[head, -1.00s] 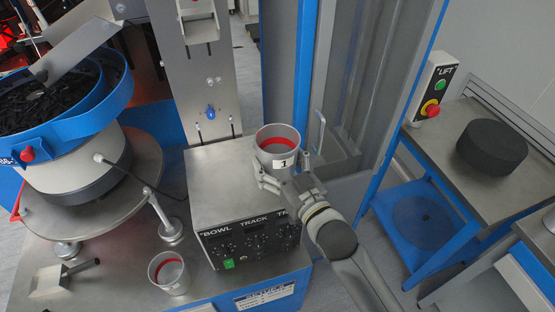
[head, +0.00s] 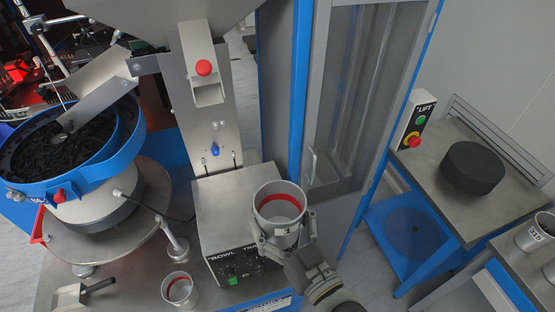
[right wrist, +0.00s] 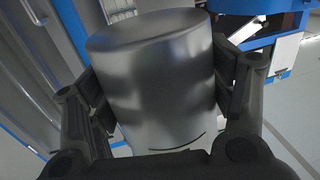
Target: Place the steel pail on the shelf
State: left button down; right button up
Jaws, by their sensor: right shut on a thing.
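The steel pail (head: 280,222) has a red band inside its rim and a number label on its side. My right gripper (head: 284,236) is shut around its outer wall and holds it upright, in front of and partly over the grey control box. In the right wrist view the pail (right wrist: 155,85) fills the space between the two dark fingers (right wrist: 160,100). A second, similar steel pail (head: 179,290) with a red band stands at the lower left. I cannot tell which surface is the task's shelf. My left gripper is not in view.
The control box (head: 235,205) and bowl feeder (head: 75,180) stand left. A tall blue-framed glass cabinet (head: 345,100) rises behind. At right, a steel table (head: 480,205) carries a black disc (head: 472,168). A lower right surface (head: 520,268) holds labelled pails (head: 540,233).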

jog(key=shift+d+f+b, duration=0.25)
jog(key=shift+d+b, duration=0.05)
jog(key=shift+b, duration=0.1)
jog(key=s+d+f+m+t+h+b, duration=0.1)
jog(key=d+f+m+h+b, duration=0.2)
jog(key=d+f+b, duration=0.3)
jog(key=s+d+f+m+t+h+b, duration=0.1)
jog(key=d+f+h+b, duration=0.4)
jog(key=d, duration=0.6)
jog(key=shift+s+d+f+m+h+b, duration=0.25)
jog(key=shift+d+f+m+h+b, duration=0.15)
jog(key=shift+m+b, duration=0.75)
jog(key=shift+a+n, duration=0.1)
jog(key=shift+n, duration=0.15)
